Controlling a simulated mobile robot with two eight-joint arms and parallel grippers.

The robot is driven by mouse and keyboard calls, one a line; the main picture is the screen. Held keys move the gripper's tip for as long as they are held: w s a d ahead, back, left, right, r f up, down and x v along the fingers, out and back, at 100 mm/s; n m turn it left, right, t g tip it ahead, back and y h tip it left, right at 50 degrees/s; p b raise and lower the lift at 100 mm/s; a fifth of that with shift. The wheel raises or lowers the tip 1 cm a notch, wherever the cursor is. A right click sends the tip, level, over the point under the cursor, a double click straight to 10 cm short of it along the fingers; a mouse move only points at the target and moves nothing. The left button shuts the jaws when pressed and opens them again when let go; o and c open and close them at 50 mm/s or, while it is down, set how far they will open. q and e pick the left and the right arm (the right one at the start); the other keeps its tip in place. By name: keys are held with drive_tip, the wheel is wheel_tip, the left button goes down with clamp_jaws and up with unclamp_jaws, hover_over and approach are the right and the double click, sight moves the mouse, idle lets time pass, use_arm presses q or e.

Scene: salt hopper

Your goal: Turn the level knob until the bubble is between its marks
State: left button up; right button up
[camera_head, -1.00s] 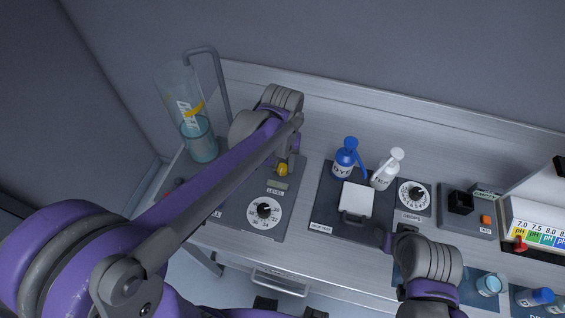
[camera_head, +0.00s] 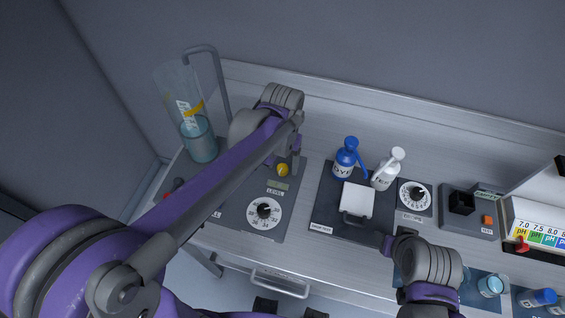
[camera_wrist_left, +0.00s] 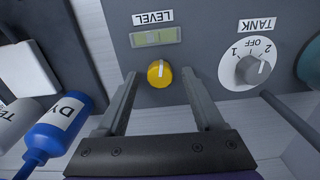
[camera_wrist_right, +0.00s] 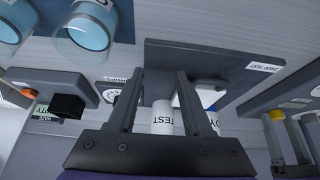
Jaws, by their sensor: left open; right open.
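The yellow level knob (camera_head: 282,170) sits on a dark grey panel (camera_head: 235,217), beside the level window (camera_head: 278,184). In the left wrist view, the knob (camera_wrist_left: 160,73) with its white pointer line lies between the spread fingers of my left gripper (camera_wrist_left: 158,76), which do not touch it. The greenish window (camera_wrist_left: 156,37) shows next to its LEVEL label; the bubble and marks are too small to read surely. In the head view my left gripper (camera_head: 297,160) is just behind and right of the knob. My right gripper (camera_head: 386,243) is open and empty near the drop test board.
A numbered dial (camera_head: 264,211) is on the same panel, and a TANK dial (camera_wrist_left: 253,69) shows in the left wrist view. A clear cylinder (camera_head: 200,145) stands behind at left. Blue (camera_head: 345,158) and white (camera_head: 387,170) bottles stand to the right.

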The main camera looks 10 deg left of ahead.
sight(283, 167)
drive_tip(key=shift+w+r+p, duration=0.2)
drive_tip(key=shift+r+p, duration=0.1)
drive_tip(key=shift+r, duration=0.15)
use_arm(q)
wheel_tip(283, 167, up, 11)
drive_tip(key=shift+f, duration=0.15)
